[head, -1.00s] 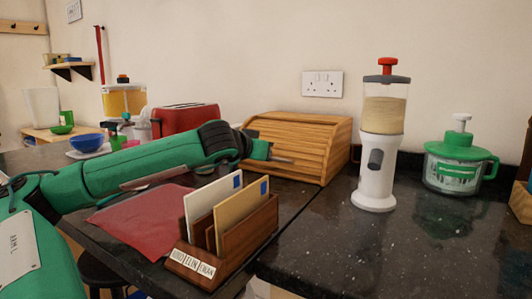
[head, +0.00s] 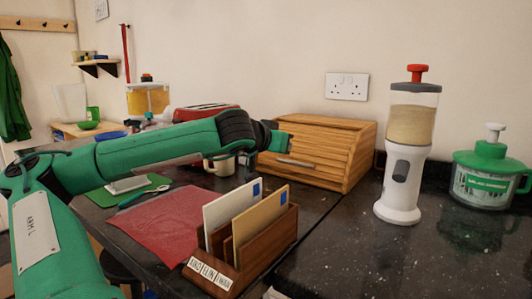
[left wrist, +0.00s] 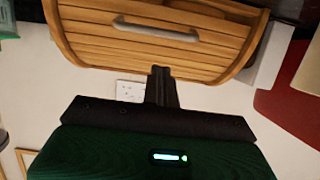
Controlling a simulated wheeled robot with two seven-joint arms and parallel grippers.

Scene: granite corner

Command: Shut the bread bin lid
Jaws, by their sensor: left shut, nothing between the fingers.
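The wooden bread bin (head: 335,150) stands against the wall at the back of the dark counter. Its slatted roll lid (head: 315,135) covers most of the visible front, and the grey bar handle (head: 297,163) sits low on it. Whether a gap remains below the lid is hard to tell. My left gripper (head: 286,143) is shut and empty, in front of the lid and a little above the handle; contact is unclear. In the left wrist view, which looks upside down, the shut fingers (left wrist: 162,73) point at the lid near the handle (left wrist: 155,30). My right gripper is out of view.
A wooden letter rack (head: 255,245) with envelopes stands in front, beside a red mat (head: 155,225). A white mug (head: 222,166) is behind my arm. A grain dispenser (head: 405,150) and a green-lidded chopper (head: 487,180) stand right of the bin. The right counter's front is clear.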

